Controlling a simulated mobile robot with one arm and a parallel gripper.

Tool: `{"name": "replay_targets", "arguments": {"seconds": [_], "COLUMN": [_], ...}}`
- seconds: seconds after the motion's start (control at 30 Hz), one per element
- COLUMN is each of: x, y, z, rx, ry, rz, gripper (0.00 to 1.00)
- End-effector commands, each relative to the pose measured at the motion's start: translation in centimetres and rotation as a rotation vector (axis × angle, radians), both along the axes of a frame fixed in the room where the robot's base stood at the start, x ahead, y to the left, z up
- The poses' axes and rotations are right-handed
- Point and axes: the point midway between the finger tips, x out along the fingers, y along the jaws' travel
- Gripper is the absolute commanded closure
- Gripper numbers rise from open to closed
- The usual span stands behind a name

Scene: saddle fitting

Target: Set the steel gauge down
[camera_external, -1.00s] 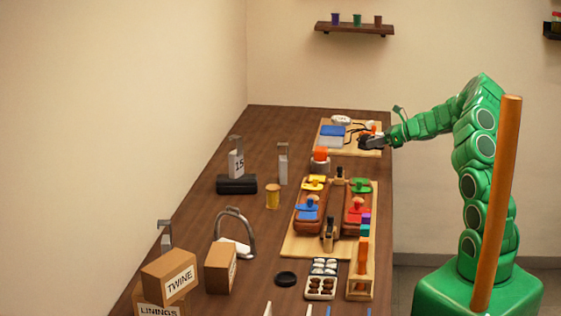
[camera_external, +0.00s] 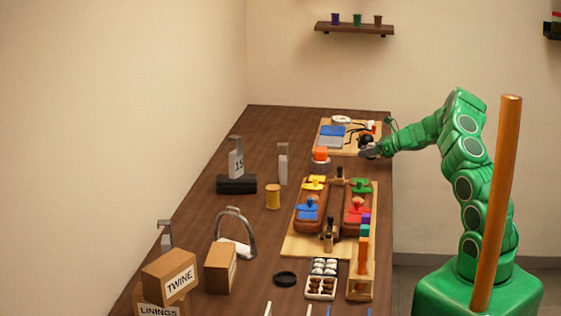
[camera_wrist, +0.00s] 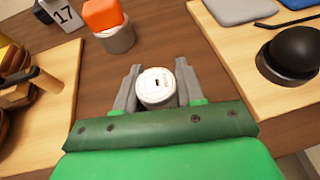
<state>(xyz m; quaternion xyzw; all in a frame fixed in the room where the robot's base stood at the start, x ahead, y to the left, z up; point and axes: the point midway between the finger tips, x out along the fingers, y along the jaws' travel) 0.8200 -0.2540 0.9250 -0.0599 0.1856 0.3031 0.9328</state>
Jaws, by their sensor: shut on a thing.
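My gripper (camera_wrist: 158,66) is shut on a round, light grey piece, which I take to be the steel gauge (camera_wrist: 156,88). Its flat top, with a small dark slot and faint marks on the rim, faces the wrist camera between the two fingers. Brown table shows around it, in the gap between two boards. In the external view my gripper (camera_external: 369,152) is at the near right corner of the back board. The gauge is too small to make out there. Whether its underside touches the table is hidden.
The back board (camera_external: 351,151) bears blue and grey pads and a black dome (camera_wrist: 293,54). The near board (camera_external: 289,246) holds the saddle parts.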

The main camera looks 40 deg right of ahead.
Motion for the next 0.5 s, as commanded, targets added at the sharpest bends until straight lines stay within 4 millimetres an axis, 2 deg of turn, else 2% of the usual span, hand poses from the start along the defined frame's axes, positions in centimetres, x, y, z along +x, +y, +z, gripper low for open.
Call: {"name": "replay_targets", "arguments": {"seconds": [0.17,0.33,0.5], "x": [0.4,0.3,0.3], "y": [0.0,0.1,0.0], "z": [-0.8,-3.0,-3.5], "rx": [0.001,0.002,0.001], "ry": [0.003,0.004,0.001], "rz": [0.002,0.003,0.001], "gripper": [1.0,1.0,1.0]}}
